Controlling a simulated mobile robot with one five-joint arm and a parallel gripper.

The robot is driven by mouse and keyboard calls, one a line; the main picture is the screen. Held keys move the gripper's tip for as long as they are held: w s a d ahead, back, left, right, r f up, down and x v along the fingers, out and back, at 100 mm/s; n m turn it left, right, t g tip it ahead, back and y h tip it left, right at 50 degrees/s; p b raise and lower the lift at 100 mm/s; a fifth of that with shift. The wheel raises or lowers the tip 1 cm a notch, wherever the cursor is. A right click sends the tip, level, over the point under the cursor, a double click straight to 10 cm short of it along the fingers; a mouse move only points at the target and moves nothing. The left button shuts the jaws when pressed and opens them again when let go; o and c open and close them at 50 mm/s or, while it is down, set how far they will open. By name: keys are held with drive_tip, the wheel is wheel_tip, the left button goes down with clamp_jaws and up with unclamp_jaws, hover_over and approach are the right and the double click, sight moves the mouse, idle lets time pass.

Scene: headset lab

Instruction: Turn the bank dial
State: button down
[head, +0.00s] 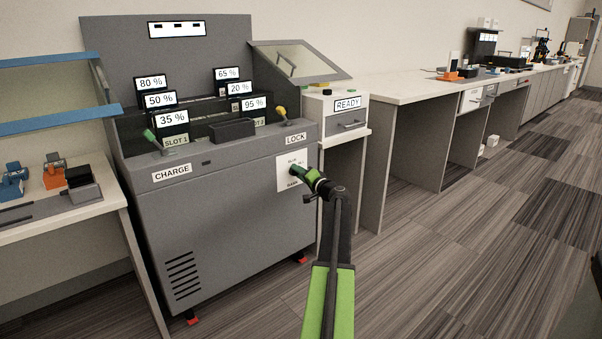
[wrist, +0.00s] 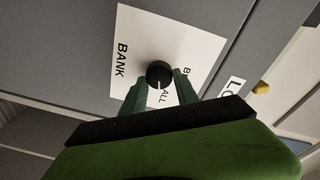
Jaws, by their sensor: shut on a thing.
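The bank dial (wrist: 159,73) is a small round black knob with a white mark, on a white label plate (wrist: 135,40) reading "BANK". In the wrist view the white mark points down the picture, toward the printed "ALL". My gripper (wrist: 161,86) has one green finger on each side of the dial and is shut on it. In the head view my gripper (head: 299,174) reaches the white plate (head: 283,184) on the front of the grey charging cabinet (head: 225,225). There the gripper hides most of the dial.
Above the plate are a "LOCK" label (head: 296,138) and a yellow-tipped lever (head: 279,111). A green-tipped lever (head: 150,135) stands above the "CHARGE" label (head: 172,172). A drawer unit marked "READY" (head: 347,104) is to the right. Open carpet (head: 440,260) lies right of my arm.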

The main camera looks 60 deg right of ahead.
drive_tip(key=shift+a+f+m+y+p, duration=0.1)
drive_tip(key=shift+m+y+p, duration=0.2)
drive_tip(key=shift+m, duration=1.8)
drive_tip(key=shift+f+m+y+p, duration=0.1)
drive_tip(key=shift+m+y+p, duration=0.15)
drive_tip(key=shift+m, duration=1.85)
drive_tip(key=shift+r, duration=0.1)
drive_tip(key=c, duration=0.9)
unclamp_jaws()
drive_tip(key=p+v, duration=0.1)
drive_tip(key=v, duration=1.6)
drive_tip(key=shift+s+a+r, duration=0.1)
drive_tip(key=shift+s+r, duration=0.05)
drive_tip(key=shift+r, duration=0.05)
